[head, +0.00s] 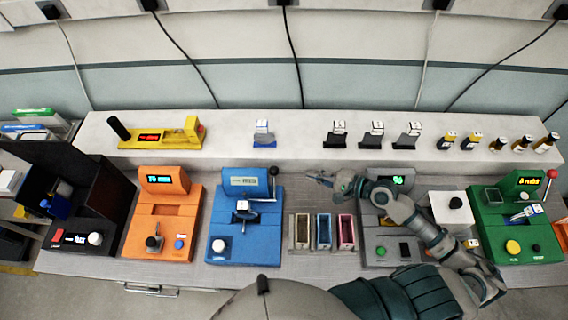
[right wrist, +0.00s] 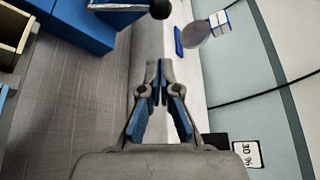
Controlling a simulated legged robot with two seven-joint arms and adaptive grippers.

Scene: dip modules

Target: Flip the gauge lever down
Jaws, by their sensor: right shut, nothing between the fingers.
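The blue machine (head: 245,240) stands left of centre on the bench, with a small display. A lever with a black ball knob (head: 273,172) rises at its right side, knob up. In the right wrist view the black knob (right wrist: 160,9) is at the top edge, beyond my fingertips, beside the blue body (right wrist: 75,25). My right gripper (head: 312,178) reaches in from the right, pointing left, with a gap between it and the knob. It also shows in the right wrist view (right wrist: 158,75), fingertips together and empty. My left gripper is not seen.
A green machine (head: 510,225) at right has a red-knobbed lever (head: 551,174). An orange machine (head: 162,225) stands left. Three small bins (head: 321,232) sit beside the blue machine. A yellow device (head: 165,140) with a black handle and several small parts stand on the back shelf (head: 300,150).

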